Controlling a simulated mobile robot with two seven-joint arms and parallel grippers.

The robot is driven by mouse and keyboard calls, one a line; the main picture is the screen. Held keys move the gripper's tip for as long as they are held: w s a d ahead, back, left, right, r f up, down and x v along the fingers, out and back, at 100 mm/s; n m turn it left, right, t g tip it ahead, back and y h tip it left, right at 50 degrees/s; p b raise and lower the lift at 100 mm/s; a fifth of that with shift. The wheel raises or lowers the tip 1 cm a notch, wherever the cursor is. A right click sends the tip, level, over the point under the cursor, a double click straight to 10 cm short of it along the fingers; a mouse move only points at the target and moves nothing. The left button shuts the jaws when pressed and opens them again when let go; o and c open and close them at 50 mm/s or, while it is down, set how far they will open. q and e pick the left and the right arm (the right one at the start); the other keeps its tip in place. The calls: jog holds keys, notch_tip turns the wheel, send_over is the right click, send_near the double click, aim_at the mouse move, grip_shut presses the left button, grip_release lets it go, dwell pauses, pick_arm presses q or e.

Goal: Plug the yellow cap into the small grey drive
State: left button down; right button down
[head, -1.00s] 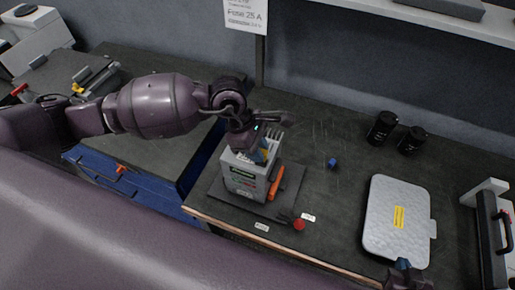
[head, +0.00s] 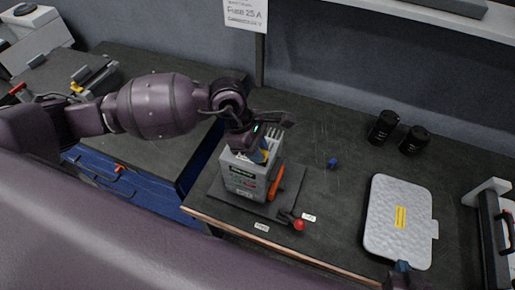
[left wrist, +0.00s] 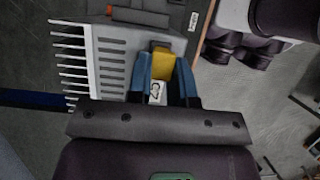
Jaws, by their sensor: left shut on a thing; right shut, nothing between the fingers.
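The small grey drive (head: 238,180) stands upright on a dark mat, with cooling fins at its back. It also shows in the left wrist view (left wrist: 108,62). My left gripper (head: 265,153) is above the drive's top. In the left wrist view, its blue fingers (left wrist: 163,78) are shut on the yellow cap (left wrist: 162,66). The cap's front end is at a dark socket on the drive; I cannot tell how deep it sits. My right gripper (head: 402,267) is shut and empty at the lower right, mostly cut off by the frame edge.
A red knob (head: 299,225) is at the mat's front edge. A grey case lid (head: 398,235), two black cylinders (head: 383,127) and a small blue piece (head: 333,163) are to the right. The back middle of the table is clear.

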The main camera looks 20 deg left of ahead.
pick_arm(q)
jog(key=shift+f, duration=0.25)
jog(key=c, duration=0.9)
grip_release()
jog(key=shift+c, duration=0.2)
jog(key=b+v, duration=0.1)
jog(key=v, duration=0.9)
jog(key=shift+r, duration=0.4)
jog(key=shift+a, duration=0.1)
